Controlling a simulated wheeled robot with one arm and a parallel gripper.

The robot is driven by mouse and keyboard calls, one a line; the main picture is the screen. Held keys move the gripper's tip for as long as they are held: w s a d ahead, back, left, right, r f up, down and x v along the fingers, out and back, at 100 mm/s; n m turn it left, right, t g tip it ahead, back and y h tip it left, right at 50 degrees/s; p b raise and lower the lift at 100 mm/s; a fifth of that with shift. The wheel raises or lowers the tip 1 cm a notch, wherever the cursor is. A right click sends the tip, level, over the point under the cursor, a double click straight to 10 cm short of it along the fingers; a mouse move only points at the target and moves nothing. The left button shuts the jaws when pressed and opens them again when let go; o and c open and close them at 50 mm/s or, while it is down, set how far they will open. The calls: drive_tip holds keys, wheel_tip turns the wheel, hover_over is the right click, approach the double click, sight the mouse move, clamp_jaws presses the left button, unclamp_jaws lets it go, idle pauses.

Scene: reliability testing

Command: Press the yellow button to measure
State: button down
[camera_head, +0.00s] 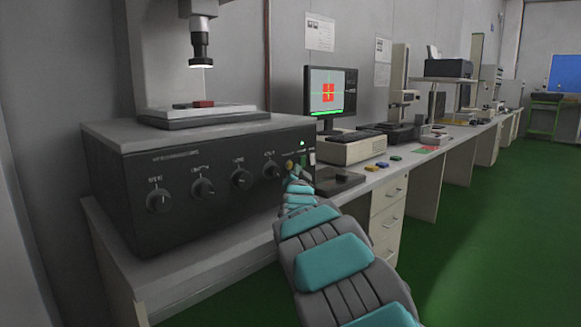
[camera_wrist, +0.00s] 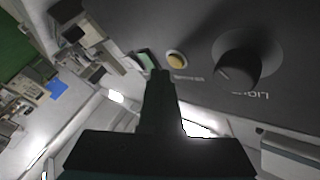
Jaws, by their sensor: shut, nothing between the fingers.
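The yellow button (camera_head: 289,165) is on the front panel of the black measuring machine (camera_head: 130,195), right of the row of knobs. In the wrist view the yellow button (camera_wrist: 176,59) shows just beyond and slightly right of my fingertips. My gripper (camera_wrist: 160,75) is shut and empty, its tips close to the panel. I cannot tell whether they touch it. In the head view my gripper (camera_head: 298,175) is small at the end of my arm, just right of and below the button. A green button (camera_wrist: 148,60) sits left of the yellow one.
A knob (camera_wrist: 240,62) is right of the yellow button in the wrist view. A red part (camera_head: 203,104) lies on the stage under the lit lens. A monitor (camera_head: 331,92) and small coloured blocks (camera_head: 383,164) are on the bench. Green floor is clear at right.

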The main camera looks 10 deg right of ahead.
drive_tip(key=shift+w+a, duration=0.1)
drive_tip(key=shift+w+a, duration=0.2)
drive_tip(key=shift+w, duration=0.05)
idle(0.3)
drive_tip(key=shift+w+a, duration=0.2)
drive_tip(key=shift+w, duration=0.1)
idle(0.7)
drive_tip(key=shift+s+d+f+b, duration=0.1)
drive_tip(key=shift+s+b, duration=0.05)
drive_tip(key=shift+b, duration=0.25)
drive_tip(key=shift+s+d+b, duration=0.35)
drive_tip(key=shift+s+b, duration=0.15)
drive_tip(key=shift+b, duration=0.35)
